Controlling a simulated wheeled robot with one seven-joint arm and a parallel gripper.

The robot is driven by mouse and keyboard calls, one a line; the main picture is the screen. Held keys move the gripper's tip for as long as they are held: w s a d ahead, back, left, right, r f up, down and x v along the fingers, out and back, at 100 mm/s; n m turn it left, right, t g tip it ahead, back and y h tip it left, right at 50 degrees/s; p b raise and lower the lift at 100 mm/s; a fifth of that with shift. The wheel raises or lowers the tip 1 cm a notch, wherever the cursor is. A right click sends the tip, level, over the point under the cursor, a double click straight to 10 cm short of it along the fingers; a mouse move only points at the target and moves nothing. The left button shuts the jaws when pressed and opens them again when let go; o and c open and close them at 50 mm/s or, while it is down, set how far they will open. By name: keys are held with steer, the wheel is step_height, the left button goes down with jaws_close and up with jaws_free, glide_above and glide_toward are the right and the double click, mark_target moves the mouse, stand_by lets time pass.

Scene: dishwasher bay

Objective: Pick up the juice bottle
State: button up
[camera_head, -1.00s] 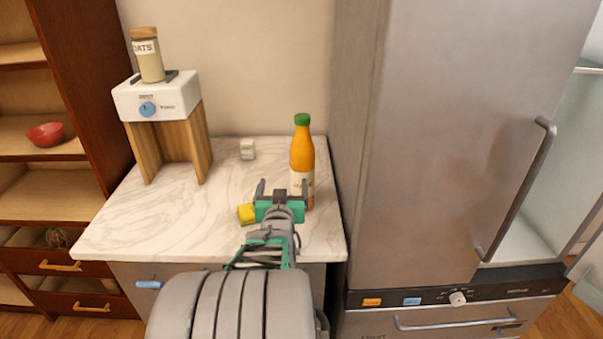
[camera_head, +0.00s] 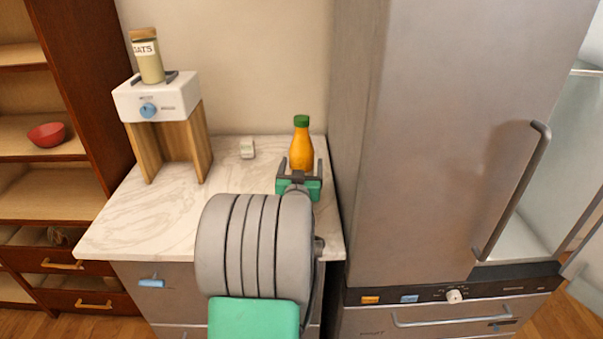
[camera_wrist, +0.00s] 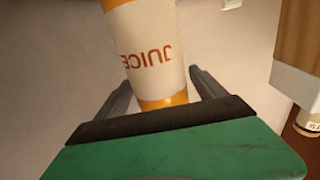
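The juice bottle (camera_head: 301,148), orange with a green cap, stands upright on the marble counter near the fridge. In the wrist view its white label (camera_wrist: 145,45) reads "JUICE", upside down. My gripper (camera_head: 301,164) is open, with one finger on each side of the bottle. The wrist view shows the bottle between the two fingers (camera_wrist: 162,84), close to both; I cannot tell whether either touches it. The bottle's lower part is hidden in the head view by my gripper.
A white machine (camera_head: 158,97) on wooden legs, topped by an oats jar (camera_head: 148,62), stands at the counter's left. The tall steel fridge (camera_head: 440,130) is close on the right. The counter's left middle (camera_head: 150,215) is clear.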

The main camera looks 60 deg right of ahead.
jaws_close()
stand_by(0.7)
steer(key=shift+r, duration=0.25)
